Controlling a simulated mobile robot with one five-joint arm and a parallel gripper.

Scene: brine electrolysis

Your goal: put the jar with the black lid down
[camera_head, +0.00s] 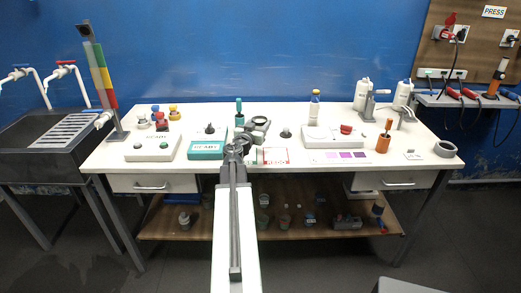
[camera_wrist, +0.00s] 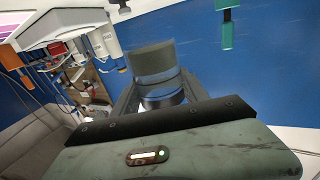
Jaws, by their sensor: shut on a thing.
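In the wrist view, the jar's dark grey-black lid (camera_wrist: 151,62) and part of its clear body (camera_wrist: 162,96) show between the fingers of my gripper (camera_wrist: 158,94). My gripper is shut on the jar, and the lid end points away from the palm. The lower part of the jar is hidden by my gripper. In the head view, my gripper (camera_head: 238,147) is over the front middle of the white table (camera_head: 310,112). The jar is too small and too overlapped there to make out clearly, and I cannot tell whether it touches the table.
A teal-handled tool (camera_head: 239,112) and grey ring-shaped pieces (camera_head: 258,124) stand close behind my gripper. A teal-fronted box (camera_head: 207,148) is to its left, a red-and-white card (camera_head: 275,156) to its right. An orange-handled tool (camera_head: 384,138) stands farther right. The table's front edge is near.

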